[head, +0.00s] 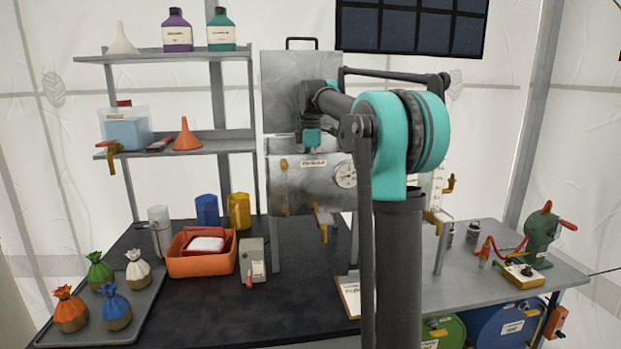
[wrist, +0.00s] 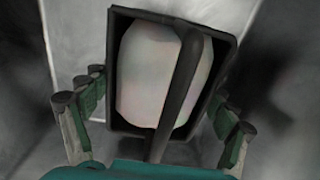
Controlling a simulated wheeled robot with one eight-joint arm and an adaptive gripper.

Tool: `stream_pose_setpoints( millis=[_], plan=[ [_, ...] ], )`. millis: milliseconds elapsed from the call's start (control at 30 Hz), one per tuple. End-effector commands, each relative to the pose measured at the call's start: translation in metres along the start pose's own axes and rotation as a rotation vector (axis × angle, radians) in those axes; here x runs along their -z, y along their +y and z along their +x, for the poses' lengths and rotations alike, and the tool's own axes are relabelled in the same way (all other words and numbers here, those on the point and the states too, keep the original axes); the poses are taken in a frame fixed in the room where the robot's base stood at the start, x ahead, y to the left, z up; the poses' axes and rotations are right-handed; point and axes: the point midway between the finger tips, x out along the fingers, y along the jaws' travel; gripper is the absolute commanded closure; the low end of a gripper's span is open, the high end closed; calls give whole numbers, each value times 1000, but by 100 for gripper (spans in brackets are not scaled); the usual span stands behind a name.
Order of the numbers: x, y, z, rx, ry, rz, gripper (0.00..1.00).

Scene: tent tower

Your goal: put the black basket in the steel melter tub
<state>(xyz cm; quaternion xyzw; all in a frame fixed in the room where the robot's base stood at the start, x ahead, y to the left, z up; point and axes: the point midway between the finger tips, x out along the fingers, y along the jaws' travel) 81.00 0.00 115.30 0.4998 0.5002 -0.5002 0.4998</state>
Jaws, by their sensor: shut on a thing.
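The steel melter tub (head: 293,190) stands on the dark bench in the head view, with a dial on its front and its lid (head: 290,85) raised behind it. My gripper (head: 312,138) is over the tub's top edge. In the wrist view my gripper (wrist: 158,110) is shut on the black basket (wrist: 183,92), whose bar-like handle runs between the fingers. A pale rounded block (wrist: 147,72) lies inside the basket. Grey metal walls surround the basket in that view. The basket is hidden in the head view, and I cannot tell whether it touches the tub floor.
An orange bin (head: 200,265) and a grey box (head: 251,262) stand left of the tub. A tray (head: 140,322) with several tied pouches lies at the front left. Shelves (head: 225,146) rise at the back left. A green hand-cranked device (head: 541,235) stands on the right.

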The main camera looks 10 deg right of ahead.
Motion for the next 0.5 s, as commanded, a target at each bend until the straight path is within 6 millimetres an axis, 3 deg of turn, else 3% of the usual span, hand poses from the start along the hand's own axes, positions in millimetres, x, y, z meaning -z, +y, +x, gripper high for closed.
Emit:
stream_pose_setpoints(
  millis=[400,433,500],
  plan=[
    [0,0,5,0,0,0,70],
    [0,0,5,0,0,0,12],
    [0,0,5,0,0,0,4]
  ],
)
